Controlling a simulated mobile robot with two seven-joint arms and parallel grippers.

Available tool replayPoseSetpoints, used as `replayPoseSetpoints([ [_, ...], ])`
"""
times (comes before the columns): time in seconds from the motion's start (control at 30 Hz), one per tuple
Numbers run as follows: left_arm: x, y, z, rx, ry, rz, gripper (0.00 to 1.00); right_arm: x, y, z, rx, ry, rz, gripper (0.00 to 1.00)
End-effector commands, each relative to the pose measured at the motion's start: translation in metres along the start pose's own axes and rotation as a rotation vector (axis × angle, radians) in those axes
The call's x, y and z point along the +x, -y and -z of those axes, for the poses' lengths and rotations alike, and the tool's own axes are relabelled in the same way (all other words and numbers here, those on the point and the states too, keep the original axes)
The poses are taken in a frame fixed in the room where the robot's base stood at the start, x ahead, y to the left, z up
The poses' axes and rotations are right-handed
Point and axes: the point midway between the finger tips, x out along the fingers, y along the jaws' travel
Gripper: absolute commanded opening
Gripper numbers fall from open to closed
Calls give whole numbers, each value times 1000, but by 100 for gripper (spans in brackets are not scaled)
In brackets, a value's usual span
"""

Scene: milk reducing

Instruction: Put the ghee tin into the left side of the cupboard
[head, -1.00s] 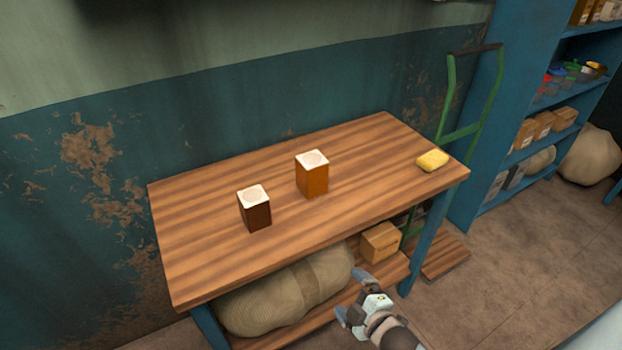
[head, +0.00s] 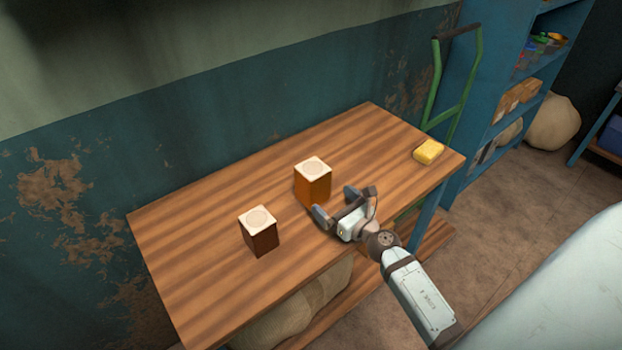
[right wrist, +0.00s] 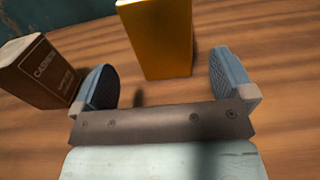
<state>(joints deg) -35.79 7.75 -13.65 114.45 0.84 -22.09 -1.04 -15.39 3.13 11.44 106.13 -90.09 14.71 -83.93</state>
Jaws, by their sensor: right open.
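An orange-gold tin with a pale top (head: 313,185), which I take to be the ghee tin, stands upright on the wooden table. My right gripper (head: 335,203) is open and empty just in front of it. In the right wrist view the tin (right wrist: 160,40) stands beyond the fingertips, roughly between the two spread fingers (right wrist: 160,82), not gripped. Its label cannot be read. My left gripper is not in view. I cannot make out the cupboard for certain.
A yellow block (head: 428,151) lies at the table's right end. A blue shelf (head: 480,90) and green hand truck (head: 455,100) stand behind.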

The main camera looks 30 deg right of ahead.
Motion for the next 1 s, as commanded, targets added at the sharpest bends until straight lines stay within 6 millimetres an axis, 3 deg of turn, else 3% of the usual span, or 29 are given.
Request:
replayPoseSetpoints([
  [0.1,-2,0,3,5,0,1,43,22,0,-2,3,2,0,100],
  [0.37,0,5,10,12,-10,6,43,42,0,-2,3,0,1,100],
  [0.7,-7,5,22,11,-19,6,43,87,2,-7,4,1,1,100],
  [0.97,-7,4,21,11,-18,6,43,89,2,-5,3,0,1,100],
  [1.0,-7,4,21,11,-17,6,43,89,2,-6,3,0,0,95],
])
